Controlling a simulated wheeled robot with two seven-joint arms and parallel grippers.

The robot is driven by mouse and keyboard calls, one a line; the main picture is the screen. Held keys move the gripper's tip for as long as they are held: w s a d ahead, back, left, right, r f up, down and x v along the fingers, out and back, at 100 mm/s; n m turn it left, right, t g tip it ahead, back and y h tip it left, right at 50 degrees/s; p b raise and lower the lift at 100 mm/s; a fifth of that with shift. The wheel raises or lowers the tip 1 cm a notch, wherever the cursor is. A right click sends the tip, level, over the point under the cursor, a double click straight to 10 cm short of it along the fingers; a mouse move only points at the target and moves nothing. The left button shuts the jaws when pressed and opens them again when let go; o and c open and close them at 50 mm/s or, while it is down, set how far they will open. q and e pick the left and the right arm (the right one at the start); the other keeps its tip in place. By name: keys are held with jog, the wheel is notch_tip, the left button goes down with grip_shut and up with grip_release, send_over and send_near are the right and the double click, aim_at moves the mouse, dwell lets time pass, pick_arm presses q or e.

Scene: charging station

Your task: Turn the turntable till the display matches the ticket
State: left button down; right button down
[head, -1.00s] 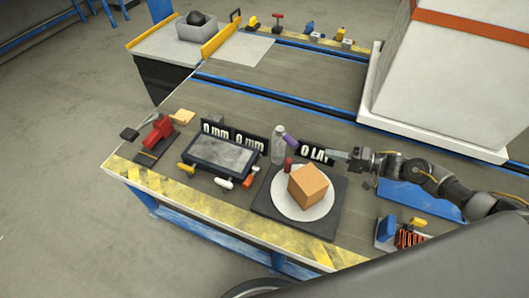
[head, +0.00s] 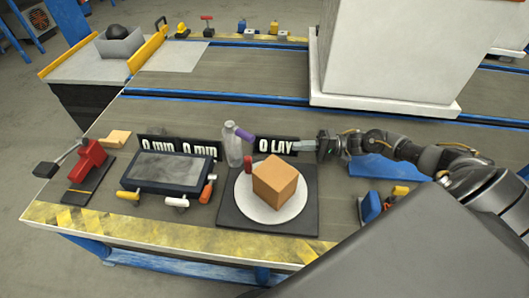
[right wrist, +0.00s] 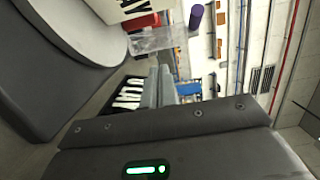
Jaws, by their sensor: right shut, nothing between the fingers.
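The turntable is a white round plate (head: 242,205) on a dark square base (head: 228,217). A tan-orange box (head: 275,180) stands on the plate, and a small red peg (head: 247,164) shows at its rear left. Behind it a black display (head: 274,146) reads "0 LAY", its end covered by my gripper. Two more displays (head: 157,150) to the left read what looks like "0 min" or "0 mm". My right gripper (head: 298,146) is shut and empty, behind and right of the box. I cannot make out a ticket.
The clear bottle (head: 232,145) and a purple cylinder (head: 245,134) stand behind the plate. A dark tray (head: 165,168) with coloured handles and a red clamp-like tool (head: 87,160) are to the left. A big white block (head: 395,55) stands behind; a blue plate (head: 372,168) lies right.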

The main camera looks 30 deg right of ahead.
jog(key=x, duration=0.9)
jog(key=shift+w+a+r, duration=0.15)
jog(key=shift+w+a, duration=0.05)
jog(key=shift+a, duration=0.2)
jog(key=a, duration=0.1)
jog(key=s+a, duration=0.1)
jog(key=a, duration=0.1)
jog(key=shift+a, duration=0.3)
pick_arm(q)
jog(key=shift+f, duration=0.25)
pick_arm(e)
jog(key=shift+s+a, duration=0.1)
jog(key=shift+a, duration=0.1)
pick_arm(q)
jog(key=shift+r, duration=0.1)
